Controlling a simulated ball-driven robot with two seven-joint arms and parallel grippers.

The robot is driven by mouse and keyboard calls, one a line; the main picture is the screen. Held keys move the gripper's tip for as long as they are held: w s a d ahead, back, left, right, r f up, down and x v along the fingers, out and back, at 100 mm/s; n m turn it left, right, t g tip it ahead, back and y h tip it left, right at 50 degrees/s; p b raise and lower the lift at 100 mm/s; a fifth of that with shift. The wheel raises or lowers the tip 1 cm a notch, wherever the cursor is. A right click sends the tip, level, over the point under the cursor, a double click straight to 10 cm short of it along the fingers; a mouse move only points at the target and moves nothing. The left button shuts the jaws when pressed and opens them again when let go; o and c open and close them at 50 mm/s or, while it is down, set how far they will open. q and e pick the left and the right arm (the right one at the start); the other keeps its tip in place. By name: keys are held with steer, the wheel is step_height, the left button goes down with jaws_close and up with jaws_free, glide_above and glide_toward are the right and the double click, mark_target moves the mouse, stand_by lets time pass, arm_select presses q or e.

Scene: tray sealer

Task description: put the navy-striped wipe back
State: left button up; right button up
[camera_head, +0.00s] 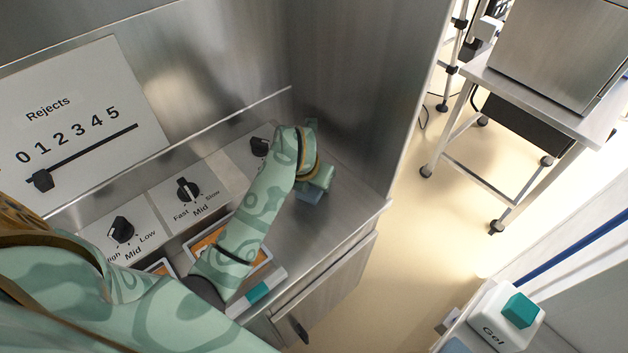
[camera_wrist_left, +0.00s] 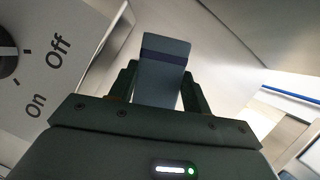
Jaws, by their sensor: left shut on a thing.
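The navy-striped wipe (camera_wrist_left: 164,66) is a blue-grey folded piece with a dark navy band across it. My left gripper (camera_wrist_left: 160,90) is shut on it in the left wrist view, with a finger on each side. In the head view my left arm reaches over the steel counter, and the gripper (camera_head: 314,187) is low near the counter's right end. A blue-grey bit of the wipe (camera_head: 309,196) shows beneath it. I cannot tell whether the wipe touches the counter. My right gripper is not in view.
Dials (camera_head: 187,189) and a Rejects slider panel (camera_head: 75,120) line the counter's back. Orange-filled trays (camera_head: 206,241) and a white-and-teal item (camera_head: 258,292) lie near the front. A steel wall (camera_head: 345,90) stands behind the gripper. A Gel dispenser (camera_head: 497,322) is at lower right.

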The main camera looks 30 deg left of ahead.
arm_select(q)
steer(key=o, duration=0.9)
steer(key=shift+s+r, duration=0.1)
steer(key=shift+r, duration=0.3)
steer(key=shift+p+v, duration=3.05)
steer(key=shift+v, duration=2.6)
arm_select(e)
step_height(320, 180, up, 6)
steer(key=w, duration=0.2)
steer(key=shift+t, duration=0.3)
arm_select(q)
steer(key=shift+s, duration=0.15)
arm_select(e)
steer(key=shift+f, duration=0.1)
